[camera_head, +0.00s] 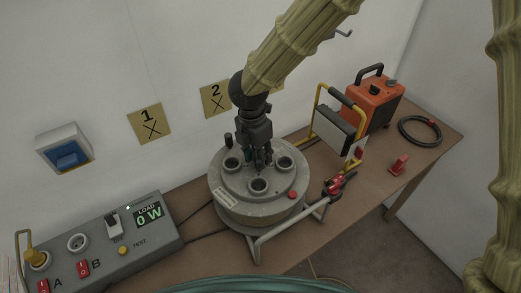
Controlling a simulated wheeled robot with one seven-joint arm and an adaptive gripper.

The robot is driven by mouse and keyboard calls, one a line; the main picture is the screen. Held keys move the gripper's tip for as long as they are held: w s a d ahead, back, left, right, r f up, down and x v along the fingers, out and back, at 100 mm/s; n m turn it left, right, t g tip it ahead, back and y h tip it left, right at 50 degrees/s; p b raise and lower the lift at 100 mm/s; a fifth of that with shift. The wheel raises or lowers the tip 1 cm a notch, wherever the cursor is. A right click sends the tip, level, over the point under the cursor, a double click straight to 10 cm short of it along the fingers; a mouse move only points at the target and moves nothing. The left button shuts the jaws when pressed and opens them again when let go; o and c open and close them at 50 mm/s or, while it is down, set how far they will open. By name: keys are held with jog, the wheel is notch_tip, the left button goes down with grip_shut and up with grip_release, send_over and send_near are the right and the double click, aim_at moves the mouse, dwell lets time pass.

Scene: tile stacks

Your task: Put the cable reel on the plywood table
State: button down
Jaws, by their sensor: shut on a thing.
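The cable reel (258,205) is a round grey drum with several dark sockets, a red button and a tubular metal frame. It appears over the brown plywood table (372,184), near the middle. My gripper (260,165) comes down from above and is shut at the top centre of the reel, between the sockets. The fingers partly hide what they grip. I cannot tell whether the frame's feet touch the tabletop.
A grey load box (125,247) reading 0 W stands at left. A work lamp (336,127), an orange case (373,101), a black cable coil (420,131) and a red block (399,165) are at right. Red-handled pliers or a similar tool (338,186) lie beside the reel. A wall stands behind.

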jog(key=c, duration=1.1)
grip_release()
jog(key=shift+o, duration=0.2)
notch_tip(320, 180, up, 12)
jog(key=a+b, duration=0.1)
jog(key=b, duration=0.1)
jog(key=shift+s, duration=0.25)
